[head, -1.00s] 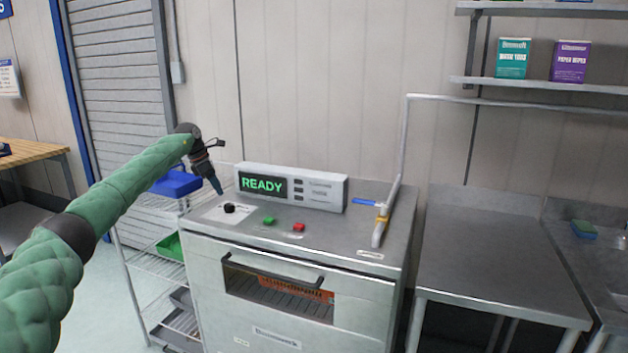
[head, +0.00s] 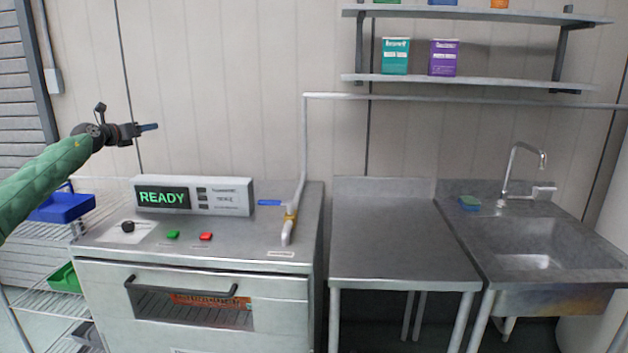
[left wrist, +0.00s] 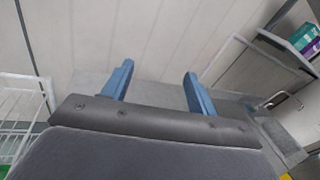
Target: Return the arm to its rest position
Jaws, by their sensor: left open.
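My left arm comes in from the left in the head view, in a green quilted sleeve. My left gripper (head: 149,127) is raised above the left end of the steel machine (head: 290,292), with its fingers pointing right and nothing near them. In the left wrist view its two blue fingers (left wrist: 158,84) stand wide apart and empty, with the pale wall behind them. My right gripper does not show in either view.
The machine carries a READY display (head: 163,197), a black knob (head: 128,226), a green button (head: 173,235) and a red button (head: 205,236). A pipe with a blue-handled valve (head: 270,203) rises at its right. A bare steel table (head: 395,250) and sink (head: 540,240) stand right of it.

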